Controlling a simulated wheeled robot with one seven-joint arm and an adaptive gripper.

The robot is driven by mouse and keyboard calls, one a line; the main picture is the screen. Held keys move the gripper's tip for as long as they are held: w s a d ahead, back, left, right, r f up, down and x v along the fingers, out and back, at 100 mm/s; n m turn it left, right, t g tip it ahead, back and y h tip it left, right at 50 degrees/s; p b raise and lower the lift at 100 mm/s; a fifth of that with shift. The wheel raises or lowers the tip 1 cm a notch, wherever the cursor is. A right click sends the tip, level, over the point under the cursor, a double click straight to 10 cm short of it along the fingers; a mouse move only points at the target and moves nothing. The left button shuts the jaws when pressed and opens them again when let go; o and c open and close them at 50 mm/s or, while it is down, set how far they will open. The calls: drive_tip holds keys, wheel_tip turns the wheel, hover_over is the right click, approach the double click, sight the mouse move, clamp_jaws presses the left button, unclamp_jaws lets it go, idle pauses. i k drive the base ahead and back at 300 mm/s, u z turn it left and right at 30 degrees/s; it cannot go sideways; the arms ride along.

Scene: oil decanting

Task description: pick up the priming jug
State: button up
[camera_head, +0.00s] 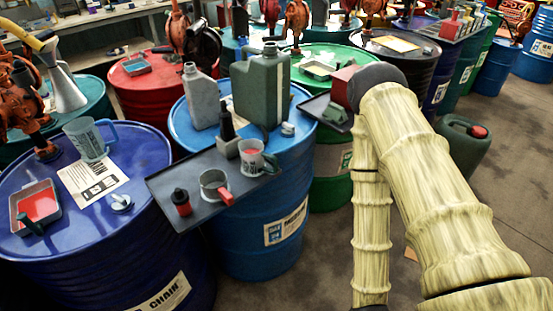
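Several jug-like vessels are in view, and I cannot tell for certain which is the priming jug. A clear measuring jug (90,141) with a bluish handle stands upright on the dark blue drum at left. My arm, in a pale yellow sleeve, rises from the lower right, bends at a dark joint and runs down again. My gripper is out of the picture, and no jug in view is touched by my arm.
The tray (165,185) bridges the dark blue drum and a lighter blue drum (262,240). It also holds a small red-and-black bottle (181,202). A green canister (261,88) and grey bottle (202,98) stand behind. Bare floor (500,205) lies at right.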

sight(252, 154)
drive_tip(key=z, duration=2.1)
drive_tip(key=k, duration=0.85)
drive_tip(key=u, duration=1.5)
